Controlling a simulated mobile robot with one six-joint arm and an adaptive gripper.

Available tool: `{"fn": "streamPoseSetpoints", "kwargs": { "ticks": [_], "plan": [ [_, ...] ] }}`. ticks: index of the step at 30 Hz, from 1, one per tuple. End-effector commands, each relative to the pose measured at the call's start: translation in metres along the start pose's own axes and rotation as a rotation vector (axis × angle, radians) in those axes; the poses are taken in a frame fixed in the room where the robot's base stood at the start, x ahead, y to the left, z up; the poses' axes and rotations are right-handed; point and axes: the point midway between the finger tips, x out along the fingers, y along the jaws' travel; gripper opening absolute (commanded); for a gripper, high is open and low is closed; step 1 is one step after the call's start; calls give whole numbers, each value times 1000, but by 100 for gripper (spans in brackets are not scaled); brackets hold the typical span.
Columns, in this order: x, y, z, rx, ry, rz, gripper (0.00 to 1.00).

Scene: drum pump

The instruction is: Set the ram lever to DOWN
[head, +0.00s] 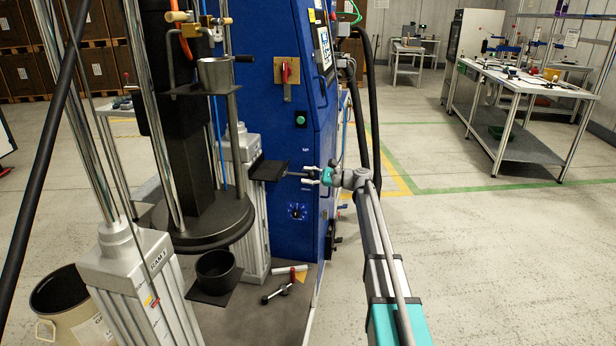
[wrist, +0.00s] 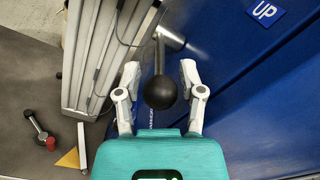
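The ram lever's round black knob (wrist: 159,93) and dark shaft show in the wrist view, running from a silver hub (wrist: 170,38) near the blue cabinet. My gripper (wrist: 160,70) is open, with one white finger on each side of the knob and a gap visible on both sides. An "UP" label (wrist: 265,11) is on the blue panel at upper right; no DOWN label can be read. In the head view my gripper (head: 312,176) is beside the blue cabinet (head: 275,90). The lever is too small there to make out surely.
A red-handled switch (head: 287,71) and a dial (head: 297,211) are on the cabinet. The ram column (head: 150,285) and round black plate (head: 205,220) stand left. Open floor (head: 480,240) lies right of my arm.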

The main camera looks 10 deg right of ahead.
Motion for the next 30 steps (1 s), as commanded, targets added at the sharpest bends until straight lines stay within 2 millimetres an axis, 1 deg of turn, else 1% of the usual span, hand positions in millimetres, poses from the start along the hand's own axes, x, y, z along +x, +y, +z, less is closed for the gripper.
{"fn": "streamPoseSetpoints", "kwargs": {
  "ticks": [1, 7, 21, 30],
  "plan": [
    [0, 0, 0, 0, 0, 0, 38],
    [0, 0, 0, 0, 0, 0, 0],
    [-2, 0, 0, 0, 1, -1, 0],
    [-2, 6, -8, 0, -43, -30, 0]
  ]
}}
